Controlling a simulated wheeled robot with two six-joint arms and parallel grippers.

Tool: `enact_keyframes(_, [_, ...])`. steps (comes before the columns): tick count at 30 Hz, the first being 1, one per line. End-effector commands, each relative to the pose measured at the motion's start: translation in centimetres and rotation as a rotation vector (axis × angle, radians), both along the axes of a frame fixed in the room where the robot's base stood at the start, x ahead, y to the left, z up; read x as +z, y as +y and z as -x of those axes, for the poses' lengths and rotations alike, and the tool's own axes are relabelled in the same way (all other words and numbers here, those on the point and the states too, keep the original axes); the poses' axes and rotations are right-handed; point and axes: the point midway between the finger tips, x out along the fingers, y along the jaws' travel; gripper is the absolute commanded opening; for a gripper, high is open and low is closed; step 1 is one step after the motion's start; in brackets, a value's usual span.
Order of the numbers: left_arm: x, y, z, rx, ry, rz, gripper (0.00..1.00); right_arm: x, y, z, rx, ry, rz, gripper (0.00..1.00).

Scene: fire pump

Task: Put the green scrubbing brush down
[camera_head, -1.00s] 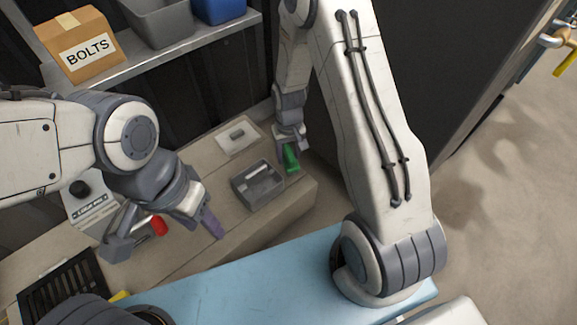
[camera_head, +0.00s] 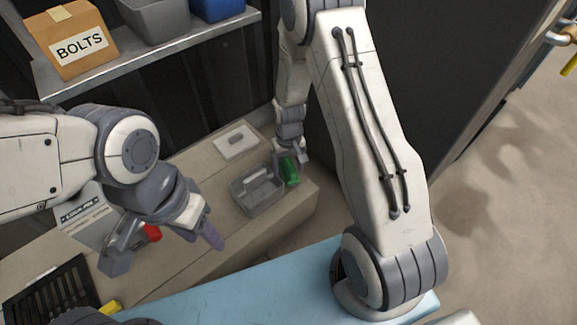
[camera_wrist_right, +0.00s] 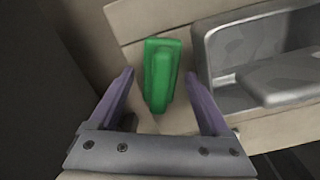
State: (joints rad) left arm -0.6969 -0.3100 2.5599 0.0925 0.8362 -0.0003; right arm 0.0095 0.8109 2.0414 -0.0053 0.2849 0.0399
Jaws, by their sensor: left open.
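The green scrubbing brush (camera_head: 290,172) is at the bench's far right end, beside the grey tray (camera_head: 258,205). In the right wrist view the brush (camera_wrist_right: 161,75) appears to lie on the bench top, between the two purple fingers of my right gripper (camera_wrist_right: 160,84). A gap shows on each side of it, so the fingers are open around it without gripping. In the head view my right gripper (camera_head: 289,158) is just above the brush, its fingers mostly hidden. My left gripper (camera_head: 165,246) is open and empty at the left, over the bench.
A red object (camera_head: 152,233) shows near my left gripper. A white plate-like item (camera_head: 236,141) lies behind the tray. A BOLTS box (camera_head: 74,42), grey bin (camera_head: 153,20) and blue bin (camera_head: 218,8) stand on the shelf above. A black grate (camera_head: 48,288) is front left.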

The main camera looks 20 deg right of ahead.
Motion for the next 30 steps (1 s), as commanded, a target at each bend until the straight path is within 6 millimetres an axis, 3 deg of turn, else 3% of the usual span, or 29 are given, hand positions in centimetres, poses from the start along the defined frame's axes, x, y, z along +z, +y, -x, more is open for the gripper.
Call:
enact_keyframes(8, [0.5,0.0,0.0,0.0,0.0,0.0,0.5,0.9,0.0,0.0,0.0,-0.001,0.0,0.81])
enact_keyframes(21, [6.7,0.0,0.0,0.0,0.0,0.0,0.5,9.3,0.0,0.0,0.0,-0.002,0.0,0.81])
enact_keyframes(30, [8.5,0.0,0.0,0.0,0.0,0.0,0.5,12.4,0.1,0.1,0.003,-0.001,0.0,0.81])
